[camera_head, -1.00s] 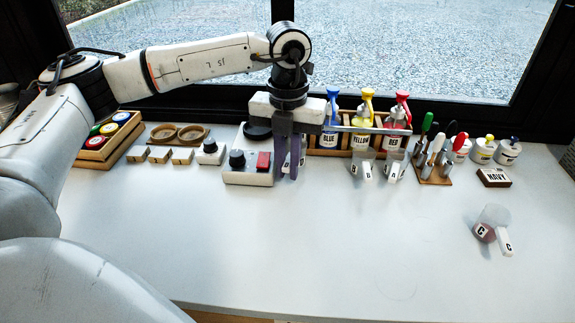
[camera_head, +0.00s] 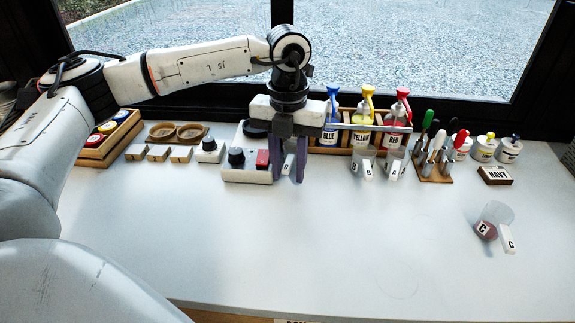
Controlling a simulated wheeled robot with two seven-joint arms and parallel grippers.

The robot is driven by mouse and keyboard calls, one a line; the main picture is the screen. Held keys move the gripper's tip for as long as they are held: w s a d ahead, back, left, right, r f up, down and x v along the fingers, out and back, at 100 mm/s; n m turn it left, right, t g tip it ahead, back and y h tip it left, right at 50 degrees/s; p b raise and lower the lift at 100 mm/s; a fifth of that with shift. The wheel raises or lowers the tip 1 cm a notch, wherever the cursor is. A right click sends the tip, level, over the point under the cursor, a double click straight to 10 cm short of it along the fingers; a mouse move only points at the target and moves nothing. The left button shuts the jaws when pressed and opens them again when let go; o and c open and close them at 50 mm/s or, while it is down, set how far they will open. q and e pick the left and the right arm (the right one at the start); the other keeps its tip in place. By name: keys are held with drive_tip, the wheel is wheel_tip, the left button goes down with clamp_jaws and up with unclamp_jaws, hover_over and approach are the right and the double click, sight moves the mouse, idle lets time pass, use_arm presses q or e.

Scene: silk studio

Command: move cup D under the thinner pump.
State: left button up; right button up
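My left gripper (camera_head: 288,178) hangs in the middle of the view, fingers down and apart, in front of the stirrer-like unit and the blue pump. Cup D (camera_head: 288,164) shows as a white handle lettered D between the two fingers. The rest of the cup is mostly hidden, and I cannot tell whether a finger touches it. No pump marked thinner is readable; the area behind my gripper is covered. The blue pump (camera_head: 328,139), yellow pump (camera_head: 361,137) and red pump (camera_head: 395,138) stand in a wooden rack. My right gripper is not in view.
Cup B (camera_head: 368,168) and cup A (camera_head: 394,169) stand before the rack. The table's front is clear.

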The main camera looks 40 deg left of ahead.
use_arm(q)
drive_tip(key=shift+a, duration=0.15)
idle(0.3)
wheel_tip(320, 180, up, 10)
drive_tip(key=shift+r, duration=0.2)
